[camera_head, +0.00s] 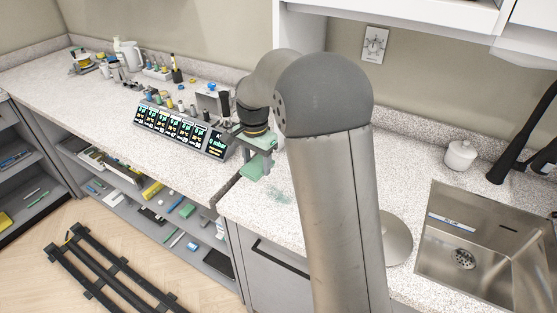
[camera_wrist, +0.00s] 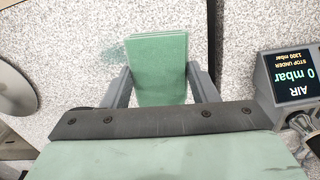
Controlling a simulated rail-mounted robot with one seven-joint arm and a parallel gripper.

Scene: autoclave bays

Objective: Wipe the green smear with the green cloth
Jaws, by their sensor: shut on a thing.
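My gripper (camera_head: 250,160) is at the counter, left of my arm's upper link in the head view. In the wrist view my gripper (camera_wrist: 160,88) has its two grey fingers on either side of the green cloth (camera_wrist: 158,62), a flat folded rectangle, and is shut on it. The cloth also shows in the head view (camera_head: 252,173), low over the countertop; I cannot tell whether it touches. The green smear (camera_head: 279,196) is a faint patch on the speckled counter, right of the cloth and nearer the front. In the wrist view the smear (camera_wrist: 114,53) shows at the cloth's left edge, partly hidden.
A row of displays (camera_head: 180,130) stands left of my gripper, its end screen (camera_wrist: 288,75) close by in the wrist view. A gap (camera_head: 228,186) divides the counter. The sink (camera_head: 480,245) and a white jar (camera_head: 460,155) are at right. The counter around the smear is clear.

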